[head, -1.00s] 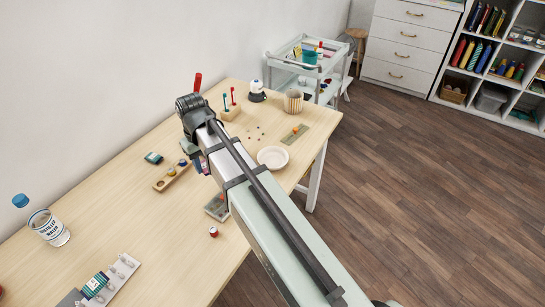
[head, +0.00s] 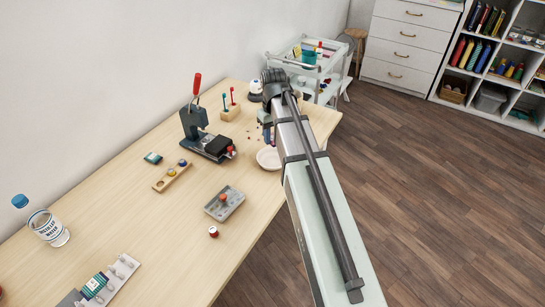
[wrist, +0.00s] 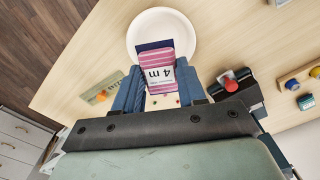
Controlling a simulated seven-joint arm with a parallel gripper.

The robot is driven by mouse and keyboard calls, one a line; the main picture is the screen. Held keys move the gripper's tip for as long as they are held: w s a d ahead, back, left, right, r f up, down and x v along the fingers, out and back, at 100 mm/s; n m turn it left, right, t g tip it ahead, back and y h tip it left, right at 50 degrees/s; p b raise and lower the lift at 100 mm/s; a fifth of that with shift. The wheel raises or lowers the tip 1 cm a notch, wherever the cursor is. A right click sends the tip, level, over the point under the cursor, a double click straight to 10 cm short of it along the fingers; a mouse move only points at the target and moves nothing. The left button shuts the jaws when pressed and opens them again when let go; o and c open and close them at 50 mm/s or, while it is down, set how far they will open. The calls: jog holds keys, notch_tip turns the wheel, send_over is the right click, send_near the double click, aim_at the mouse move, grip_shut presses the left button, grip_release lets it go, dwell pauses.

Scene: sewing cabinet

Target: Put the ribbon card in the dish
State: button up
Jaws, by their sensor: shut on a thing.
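The ribbon card (wrist: 158,68), striped pink and purple with a white "4 m" label, is gripped between the two blue fingers of my gripper (wrist: 160,88) in the wrist view. The white round dish (wrist: 145,27) lies just beyond the card's far end in that view, and the card overlaps its near rim in the picture. How high the card is above the table I cannot tell. In the head view the dish (head: 267,158) is partly hidden by my arm, with my gripper (head: 266,125) just behind it. The card is not clear there.
A dark press with a red handle (head: 194,122) stands left of the dish. A wooden block with upright tools (head: 230,111), a wooden holder (head: 172,176) and a grey tray (head: 224,203) are also on the table. The table's right edge is close to the dish.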

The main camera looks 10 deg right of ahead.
aim_at(272, 162)
jog(key=shift+w+n, duration=0.2)
jog(key=shift+n, duration=0.8)
jog(key=n, duration=0.3)
jog(key=shift+a+n, duration=0.1)
jog(key=shift+n, duration=0.2)
jog(key=shift+f, duration=5)
jog(key=shift+f, duration=0.1)
jog(key=o, duration=0.7)
jog(key=shift+o, duration=0.2)
notch_tip(272, 162, up, 12)
jog(key=shift+r, duration=0.15)
